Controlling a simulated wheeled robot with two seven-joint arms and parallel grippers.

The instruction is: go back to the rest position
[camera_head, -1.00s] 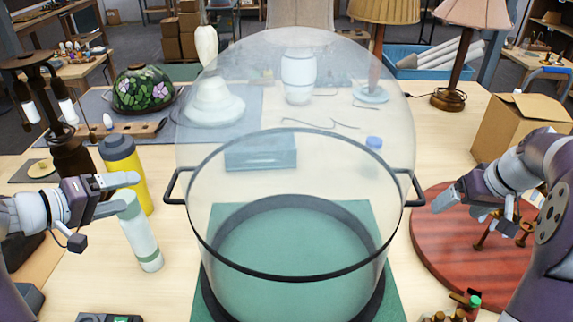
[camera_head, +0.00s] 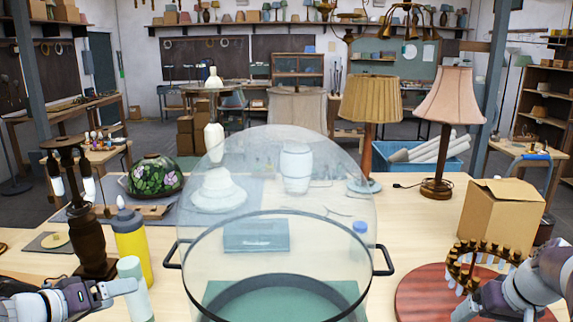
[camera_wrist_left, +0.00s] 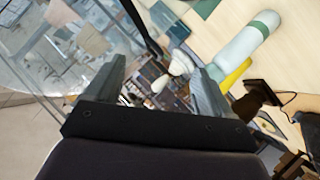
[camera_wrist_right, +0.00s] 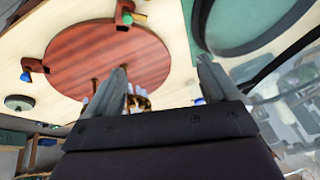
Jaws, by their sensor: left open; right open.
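My left gripper (camera_head: 122,290) is at the lower left in the head view, open and empty, beside a white-and-green bottle (camera_head: 134,287). In the left wrist view my left gripper (camera_wrist_left: 158,85) shows its two fingers apart with nothing between them. My right gripper (camera_head: 468,306) is at the lower right, low in the picture and partly cut off, near the red round board (camera_head: 412,292). In the right wrist view my right gripper (camera_wrist_right: 163,80) has its fingers spread, with the red board (camera_wrist_right: 75,50) beyond them. I cannot see it holding anything.
A clear dome with a black-handled rim (camera_head: 383,262) stands between my arms on the table. A yellow bottle (camera_head: 131,245) and dark lamp base (camera_head: 92,235) are at left. A brass ring fixture (camera_head: 462,265) and a cardboard box (camera_head: 503,217) are at right. Two shaded lamps (camera_head: 371,100) stand behind.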

